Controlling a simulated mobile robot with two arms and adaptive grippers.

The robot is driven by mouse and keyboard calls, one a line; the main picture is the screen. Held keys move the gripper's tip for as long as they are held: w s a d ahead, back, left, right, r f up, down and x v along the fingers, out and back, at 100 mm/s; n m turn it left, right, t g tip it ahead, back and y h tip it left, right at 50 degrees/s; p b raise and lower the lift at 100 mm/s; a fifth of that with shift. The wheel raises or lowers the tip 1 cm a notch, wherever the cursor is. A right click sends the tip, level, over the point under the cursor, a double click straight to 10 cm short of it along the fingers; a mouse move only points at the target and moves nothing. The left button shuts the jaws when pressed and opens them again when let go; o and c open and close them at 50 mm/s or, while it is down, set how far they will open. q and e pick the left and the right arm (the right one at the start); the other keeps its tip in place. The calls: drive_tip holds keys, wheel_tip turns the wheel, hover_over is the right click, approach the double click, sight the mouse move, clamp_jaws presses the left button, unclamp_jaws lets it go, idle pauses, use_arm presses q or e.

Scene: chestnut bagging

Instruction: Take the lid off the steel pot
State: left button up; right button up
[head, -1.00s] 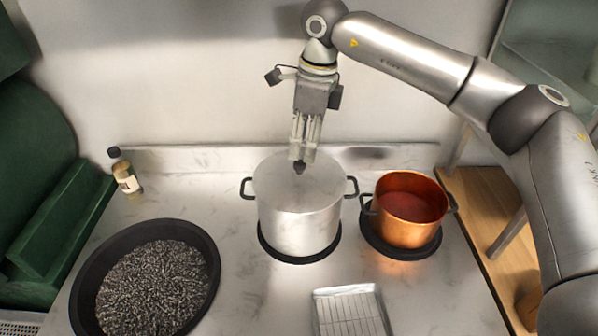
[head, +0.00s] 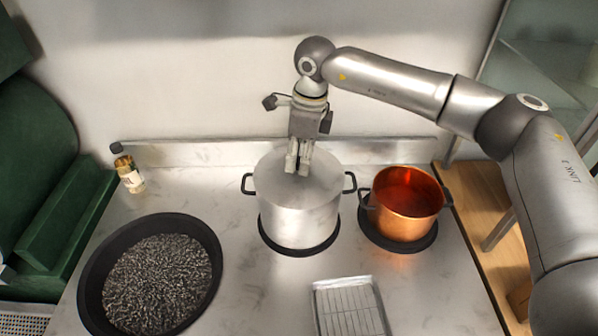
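The steel pot (head: 297,219) stands on a round dark burner left of the copper pot, with a black handle on each side. Its flat steel lid (head: 325,180) sits on top of it. My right gripper (head: 298,170) points down over the middle of the lid, its fingertips at the lid's knob. The fingers hide the knob, so I cannot tell whether they are closed on it or only around it. My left gripper is not in view.
A copper pot (head: 407,226) with reddish contents stands close on the right. A dark round pan (head: 212,255) full of small dark pieces is at the front left. A wire-rack tray (head: 321,318) lies in front. A small bottle (head: 130,175) stands at the back left.

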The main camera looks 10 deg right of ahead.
clamp_jaws()
drive_tip(key=shift+r, duration=0.15)
